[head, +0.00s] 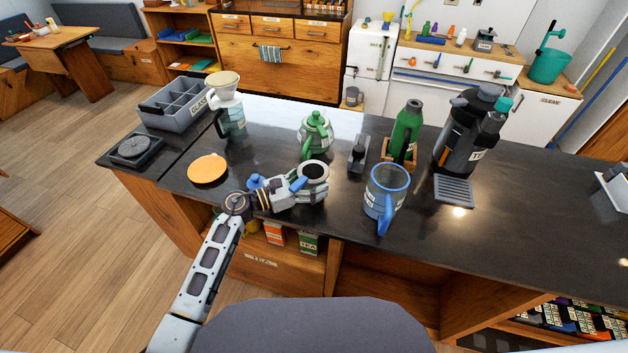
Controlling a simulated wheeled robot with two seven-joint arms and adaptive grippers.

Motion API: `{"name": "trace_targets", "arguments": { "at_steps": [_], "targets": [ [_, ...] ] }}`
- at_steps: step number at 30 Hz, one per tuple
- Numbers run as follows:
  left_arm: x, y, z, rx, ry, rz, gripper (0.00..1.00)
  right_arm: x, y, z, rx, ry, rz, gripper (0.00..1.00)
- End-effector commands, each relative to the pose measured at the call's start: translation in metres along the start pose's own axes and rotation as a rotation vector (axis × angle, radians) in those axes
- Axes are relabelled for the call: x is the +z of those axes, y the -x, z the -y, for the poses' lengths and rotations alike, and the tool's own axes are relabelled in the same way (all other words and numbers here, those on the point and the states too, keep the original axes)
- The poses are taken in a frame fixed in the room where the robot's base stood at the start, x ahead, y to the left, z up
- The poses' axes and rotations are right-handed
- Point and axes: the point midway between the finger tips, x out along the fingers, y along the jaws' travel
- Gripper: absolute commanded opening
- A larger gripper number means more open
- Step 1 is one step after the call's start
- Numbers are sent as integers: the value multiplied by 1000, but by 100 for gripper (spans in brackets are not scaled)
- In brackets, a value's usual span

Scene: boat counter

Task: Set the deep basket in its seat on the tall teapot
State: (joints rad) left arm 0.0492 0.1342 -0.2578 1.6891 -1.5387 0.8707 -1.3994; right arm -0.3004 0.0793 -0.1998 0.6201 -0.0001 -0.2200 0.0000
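My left gripper (300,188) reaches in over the front of the dark counter and appears shut on a grey, round, open-topped vessel with a dark inside, which looks like the deep basket (313,171). Part of it is hidden by the fingers. To its right stands a tall see-through blue vessel (384,190) with a blue rim and handle, upright and open at the top. It looks like the tall teapot, and the basket is apart from it. A squat green teapot (315,133) with its lid on stands behind the gripper. My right gripper is not in view.
An orange disc (208,169), a black scale (135,148), a grey crate (175,103) and a glass server with a white dripper (228,100) are on the left. A green bottle (407,128) and a dark machine (472,128) stand behind right. The counter's right is mostly clear.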

Motion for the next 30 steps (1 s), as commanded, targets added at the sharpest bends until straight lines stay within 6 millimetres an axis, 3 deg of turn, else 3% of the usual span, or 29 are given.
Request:
{"name": "trace_targets", "arguments": {
  "at_steps": [24, 30],
  "targets": [
    [1, 0, 0, 0, 2, 1, 80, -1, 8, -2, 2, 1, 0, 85],
    [-2, 12, 0, 1, 0, -2, 80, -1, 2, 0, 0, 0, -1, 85]
  ]
}}
